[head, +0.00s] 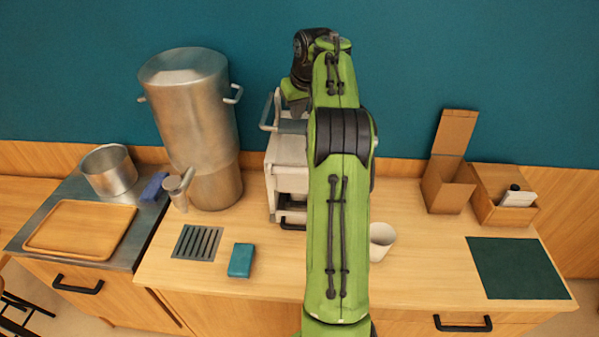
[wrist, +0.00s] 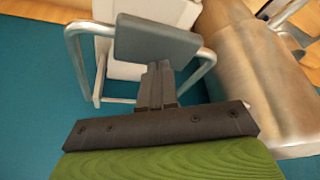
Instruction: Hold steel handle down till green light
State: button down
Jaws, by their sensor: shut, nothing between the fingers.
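The steel handle (head: 268,112) is a bent metal bar at the upper left of a white machine (head: 284,165), which my arm partly hides in the head view. In the wrist view the handle (wrist: 76,58) is a tube frame reaching out on both sides of a flat grey pad (wrist: 152,38). My gripper (wrist: 157,68) is shut and empty, its fingertips at the lower edge of the pad. I cannot tell whether they touch it. No lit green light shows in either view.
A tall steel urn (head: 195,120) with a tap stands close left of the machine. A white cup (head: 381,241) stands right of my arm. A teal block (head: 241,260) lies near the counter front. Cardboard boxes (head: 447,187) and a dark green mat (head: 516,268) are at right.

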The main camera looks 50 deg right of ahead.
dwell(0.3)
jog(key=shift+f+b, duration=3.3)
jog(key=shift+f, duration=1.1)
notch_tip(320, 180, up, 12)
jog(key=p, duration=1.1)
jog(key=shift+r, duration=0.1)
jog(key=shift+f, duration=0.25)
